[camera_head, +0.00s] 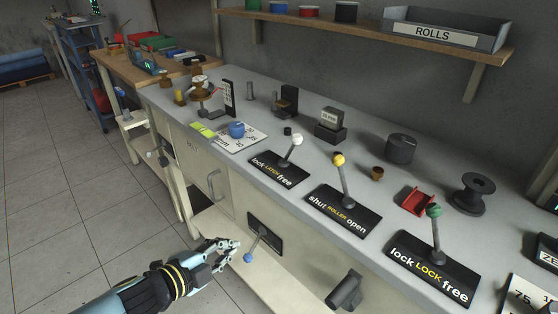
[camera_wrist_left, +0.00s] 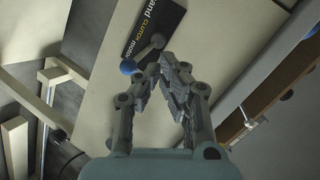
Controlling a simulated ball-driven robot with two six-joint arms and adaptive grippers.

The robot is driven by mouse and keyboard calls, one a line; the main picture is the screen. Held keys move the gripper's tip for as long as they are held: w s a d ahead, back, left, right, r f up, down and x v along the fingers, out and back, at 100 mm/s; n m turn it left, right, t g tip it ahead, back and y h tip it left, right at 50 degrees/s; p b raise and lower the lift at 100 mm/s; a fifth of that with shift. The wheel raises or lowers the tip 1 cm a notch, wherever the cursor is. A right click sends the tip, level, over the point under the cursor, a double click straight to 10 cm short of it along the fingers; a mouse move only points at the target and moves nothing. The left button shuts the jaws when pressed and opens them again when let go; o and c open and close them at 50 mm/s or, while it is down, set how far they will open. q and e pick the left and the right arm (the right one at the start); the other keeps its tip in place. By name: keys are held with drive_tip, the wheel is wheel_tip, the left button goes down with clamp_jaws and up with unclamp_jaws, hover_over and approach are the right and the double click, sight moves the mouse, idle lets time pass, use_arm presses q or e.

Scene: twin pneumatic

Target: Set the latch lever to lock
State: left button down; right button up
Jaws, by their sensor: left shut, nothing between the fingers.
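The latch lever (camera_head: 290,155) has a white knob and stands on a black plate (camera_head: 277,168) marked "lock LATCH free" on the grey bench top. Its rod leans to the right, toward the "free" end. My left gripper (camera_head: 234,246) is shut and empty, low in front of the bench and well below the latch lever. It also shows in the left wrist view (camera_wrist_left: 166,62), with its fingertips together near a blue-knobbed clutch lever (camera_wrist_left: 143,58). I cannot tell whether they touch. The latch lever is not in the left wrist view. My right gripper is not in view.
The clutch lever's blue knob (camera_head: 247,257) sticks out from the bench front. A yellow-knobbed roller lever (camera_head: 342,175) and a green-knobbed lock lever (camera_head: 435,228) stand right of the latch lever. A blue-topped item (camera_head: 237,130) on a white card lies left of it.

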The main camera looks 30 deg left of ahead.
use_arm(q)
drive_tip(key=w+d+r+m+t+h+p, duration=0.1)
drive_tip(key=w+d+r+m+h, duration=0.1)
drive_tip(key=r+m, duration=0.35)
drive_tip(key=w+d+r+m+t+h+p, duration=0.1)
drive_tip(key=w+d+r+m+h, duration=0.15)
drive_tip(key=r, duration=0.65)
drive_tip(key=m+h, duration=0.2)
drive_tip(key=m, duration=0.1)
approach(293, 148)
drive_tip(key=s+d+r, duration=0.1)
drive_tip(key=s+d, duration=0.2)
drive_tip(key=d, duration=0.1)
drive_tip(key=shift+a+y, duration=0.1)
drive_tip(key=shift+y, duration=0.15)
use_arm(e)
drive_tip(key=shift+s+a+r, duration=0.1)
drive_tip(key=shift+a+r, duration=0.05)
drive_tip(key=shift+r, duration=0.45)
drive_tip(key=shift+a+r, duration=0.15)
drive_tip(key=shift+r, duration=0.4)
use_arm(q)
drive_tip(key=p+x, duration=0.1)
drive_tip(key=x, duration=0.9)
drive_tip(key=shift+w+r, duration=0.1)
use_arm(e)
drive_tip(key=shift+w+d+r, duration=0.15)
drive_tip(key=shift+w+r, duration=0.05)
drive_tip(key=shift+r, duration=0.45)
